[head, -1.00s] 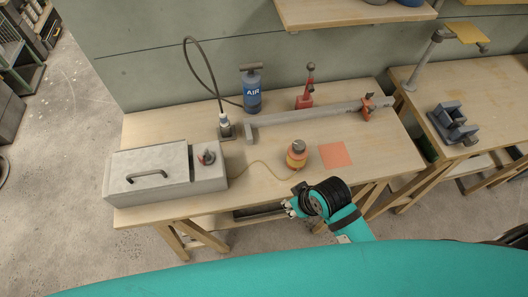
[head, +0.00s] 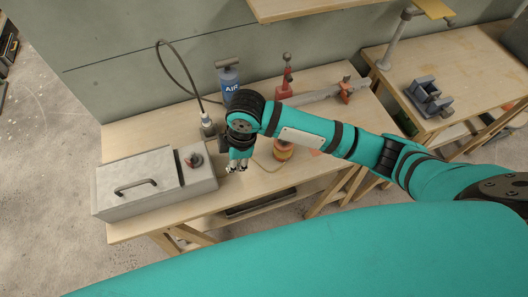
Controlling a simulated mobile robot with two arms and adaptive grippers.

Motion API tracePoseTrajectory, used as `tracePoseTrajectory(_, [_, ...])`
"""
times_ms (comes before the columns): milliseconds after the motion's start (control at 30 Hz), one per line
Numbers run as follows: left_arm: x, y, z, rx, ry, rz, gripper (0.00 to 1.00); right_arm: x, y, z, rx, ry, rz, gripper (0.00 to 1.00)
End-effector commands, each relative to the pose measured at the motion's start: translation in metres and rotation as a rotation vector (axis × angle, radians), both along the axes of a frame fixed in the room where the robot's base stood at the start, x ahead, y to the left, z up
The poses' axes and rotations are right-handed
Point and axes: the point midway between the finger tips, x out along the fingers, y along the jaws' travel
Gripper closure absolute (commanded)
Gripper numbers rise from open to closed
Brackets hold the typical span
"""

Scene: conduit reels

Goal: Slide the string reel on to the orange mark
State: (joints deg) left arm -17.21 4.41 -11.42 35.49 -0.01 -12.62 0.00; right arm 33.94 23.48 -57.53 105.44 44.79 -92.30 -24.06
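The string reel (head: 284,153), orange-yellow, stands upright on the workbench, its top hidden behind my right arm. Its pale string (head: 264,164) runs from it to the left, partly hidden. A sliver of the orange mark (head: 315,153) shows to the right of the reel, below my forearm; most of it is covered. My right gripper (head: 237,168) points down over the bench, left of the reel and apart from it, next to the grey box. Its fingers are small and dark, and their opening is unclear. My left gripper is out of view.
A grey metal box (head: 112,202) with a handle fills the bench's left end. A blue air pump (head: 229,78), a red tool (head: 285,75) and a grey bar clamp (head: 320,92) stand behind. A second bench (head: 475,90) with a vise (head: 430,97) is at right.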

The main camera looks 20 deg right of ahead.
Motion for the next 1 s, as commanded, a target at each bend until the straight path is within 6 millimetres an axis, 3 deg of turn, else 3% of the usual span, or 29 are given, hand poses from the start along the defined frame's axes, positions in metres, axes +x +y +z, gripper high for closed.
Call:
tracePoseTrajectory(33, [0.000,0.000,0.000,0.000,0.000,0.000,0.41,0.015,-0.013,0.004,-0.053,-0.004,0.035,1.00])
tracePoseTrajectory(200, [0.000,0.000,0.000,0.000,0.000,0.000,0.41,0.040,-0.045,0.010,-0.162,0.020,0.104,1.00])
tracePoseTrajectory(400, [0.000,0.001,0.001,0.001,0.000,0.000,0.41,0.046,-0.055,0.007,-0.193,0.034,0.120,1.00])
tracePoseTrajectory(567, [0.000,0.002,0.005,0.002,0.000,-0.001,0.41,0.045,-0.055,-0.015,-0.193,0.037,0.119,1.00])
tracePoseTrajectory(900, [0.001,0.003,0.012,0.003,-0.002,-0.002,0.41,0.045,-0.054,-0.087,-0.192,0.034,0.119,1.00])
tracePoseTrajectory(1000, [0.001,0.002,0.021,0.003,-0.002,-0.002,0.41,0.047,-0.072,-0.084,-0.193,0.031,0.115,1.00])
